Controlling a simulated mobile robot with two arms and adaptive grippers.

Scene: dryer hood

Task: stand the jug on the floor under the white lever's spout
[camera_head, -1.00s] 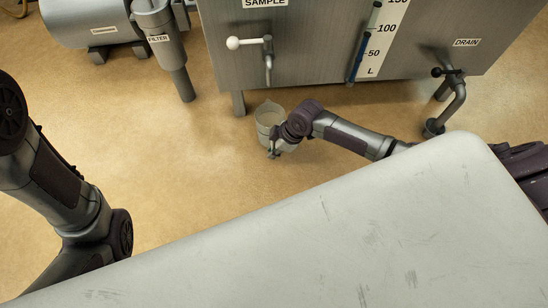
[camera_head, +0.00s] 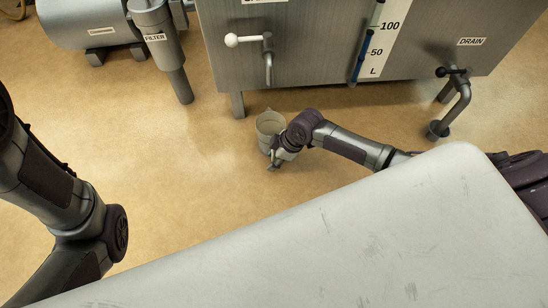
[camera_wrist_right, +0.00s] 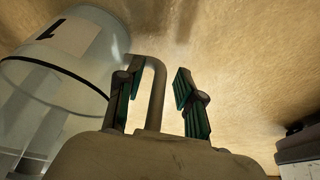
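The pale jug (camera_head: 267,122) is on or just above the floor, apparently upright, in front of the tank; contact with the floor is hard to tell. The white lever (camera_head: 232,40) is on the tank front, and its spout (camera_head: 268,72) points down behind and above the jug. My right gripper (camera_head: 274,162) is at the jug's near side. In the right wrist view, its two green-padded fingers (camera_wrist_right: 158,102) are spread, with the jug's grey handle (camera_wrist_right: 157,88) between them and a gap to the right finger. The clear jug wall (camera_wrist_right: 85,45) fills the left. My left gripper is out of view.
A tank leg (camera_head: 237,104) stands left of the jug. The filter pipe (camera_head: 180,86) is farther left, and the drain pipe (camera_head: 455,106) is to the right. A pale worktop (camera_head: 330,235) fills the foreground. Floor (camera_head: 190,170) left of the jug is clear.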

